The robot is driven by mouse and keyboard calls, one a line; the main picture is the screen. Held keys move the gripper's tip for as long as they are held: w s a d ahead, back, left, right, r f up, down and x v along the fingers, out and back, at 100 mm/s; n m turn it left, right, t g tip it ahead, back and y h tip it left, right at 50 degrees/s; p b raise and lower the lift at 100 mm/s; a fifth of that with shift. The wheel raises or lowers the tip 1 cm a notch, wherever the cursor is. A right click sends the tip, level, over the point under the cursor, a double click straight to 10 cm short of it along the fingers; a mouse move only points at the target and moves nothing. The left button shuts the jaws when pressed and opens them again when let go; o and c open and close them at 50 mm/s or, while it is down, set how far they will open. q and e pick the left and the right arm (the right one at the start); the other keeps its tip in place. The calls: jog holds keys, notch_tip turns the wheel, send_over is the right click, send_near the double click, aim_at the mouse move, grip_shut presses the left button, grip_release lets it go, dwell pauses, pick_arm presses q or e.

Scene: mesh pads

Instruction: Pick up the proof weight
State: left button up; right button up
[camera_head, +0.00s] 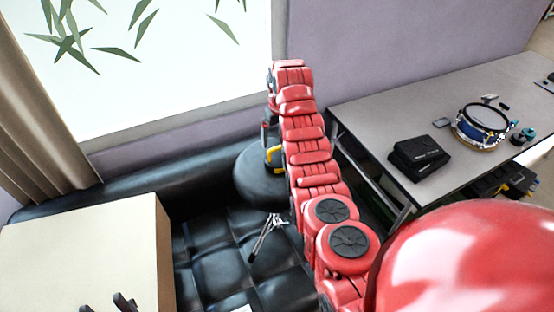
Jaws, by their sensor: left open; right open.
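I cannot make out a proof weight for certain in the head view. My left gripper (108,306) shows only as two dark fingertips, spread apart, at the bottom edge in front of the cream box; nothing shows between them. My red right arm stretches up the middle of the picture and bends down at its far end. No gripper fingers can be made out there. A dark and yellow item (274,156) beside that arm is partly hidden by it.
A grey table (375,118) at right holds a blue drum (482,125), a black case (418,157) and small items. A cream box (85,245) stands at left. A black round seat (252,178) and black tufted surface (205,250) with a metal stand (264,236) lie between.

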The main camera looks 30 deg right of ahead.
aim_at(278, 147)
jog(key=shift+f, duration=0.5)
jog(key=shift+f+p, duration=0.2)
jog(key=shift+p, duration=0.3)
jog(key=f+p, duration=0.1)
jog(key=f, duration=0.2)
jog(key=shift+w+d+f+p, duration=0.1)
jog(key=shift+w+p, duration=0.1)
jog(key=shift+p, duration=0.15)
jog(key=shift+w+f, duration=0.15)
jog(key=shift+f, duration=0.6)
grip_shut()
